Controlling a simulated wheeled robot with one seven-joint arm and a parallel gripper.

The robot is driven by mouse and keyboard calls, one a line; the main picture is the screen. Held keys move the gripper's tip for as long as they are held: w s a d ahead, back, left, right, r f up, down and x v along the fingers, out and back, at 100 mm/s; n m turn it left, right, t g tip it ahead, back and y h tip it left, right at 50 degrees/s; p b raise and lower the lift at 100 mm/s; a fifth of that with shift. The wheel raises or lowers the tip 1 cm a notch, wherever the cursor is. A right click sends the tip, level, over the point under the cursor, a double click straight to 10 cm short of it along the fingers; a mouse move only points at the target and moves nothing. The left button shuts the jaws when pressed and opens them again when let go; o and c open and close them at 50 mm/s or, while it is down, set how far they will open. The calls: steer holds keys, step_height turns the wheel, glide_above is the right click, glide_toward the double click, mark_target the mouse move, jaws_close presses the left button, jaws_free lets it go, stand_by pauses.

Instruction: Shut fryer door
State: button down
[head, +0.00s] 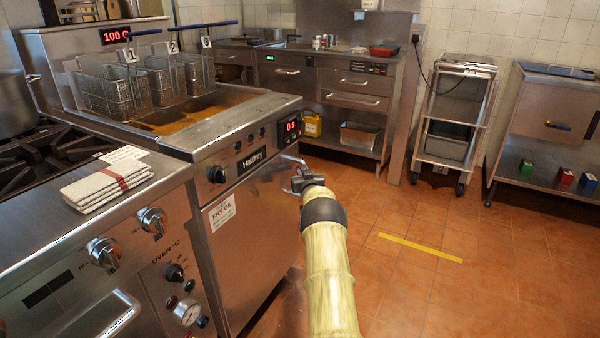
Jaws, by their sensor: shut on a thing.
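My gripper (300,180) is at the door's upper right edge, shut on the metal door handle (293,160). The fingers and the wrist hide part of the handle. My arm reaches in from below and covers the floor right of the door.
A stove and oven with knobs (103,252) and a folded towel (105,186) stand at the left, beside the fryer. A steel counter (345,85) is behind. A wheeled cart (455,120) is at the back right. The tiled floor (460,290) at right is clear.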

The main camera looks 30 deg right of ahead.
steer(key=shift+w+a, duration=0.35)
steer(key=shift+a, duration=0.15)
steer(key=c, duration=1.4)
jaws_free()
steer(key=shift+w+a, duration=0.1)
steer(key=shift+c, duration=0.2)
steer(key=shift+d+r, duration=0.1)
steer(key=shift+d, duration=0.2)
steer(key=shift+a, duration=0.2)
steer(key=p+v, duration=0.4)
steer(key=v, duration=1.3)
steer(key=shift+s+d, duration=0.25)
steer(key=shift+s, duration=0.25)
